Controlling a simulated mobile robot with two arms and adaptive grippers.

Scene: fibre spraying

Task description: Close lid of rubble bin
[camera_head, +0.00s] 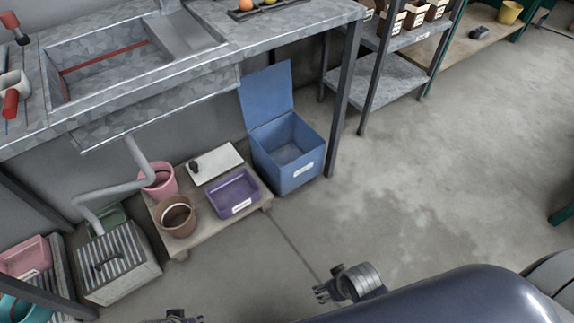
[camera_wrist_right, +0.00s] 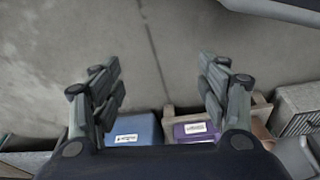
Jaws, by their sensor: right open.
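The rubble bin (camera_head: 290,172) is a blue box with a white label on its front, standing on the floor under the counter. Its blue lid (camera_head: 267,95) is open, standing up and tilted back at the rear edge. The bin looks empty inside. My right gripper (camera_head: 327,289) is in front of the bin in the head view, well apart from it. In the right wrist view its fingers (camera_wrist_right: 164,88) are spread wide with nothing between them, and the bin (camera_wrist_right: 135,129) shows beyond them. My left gripper (camera_head: 180,318) is barely visible at the bottom edge; its fingers are unclear.
A low wooden board (camera_head: 164,231) left of the bin carries a purple tray (camera_head: 234,193) and pots. The counter (camera_head: 100,110) overhangs the area. Open concrete floor (camera_head: 430,190) lies to the right.

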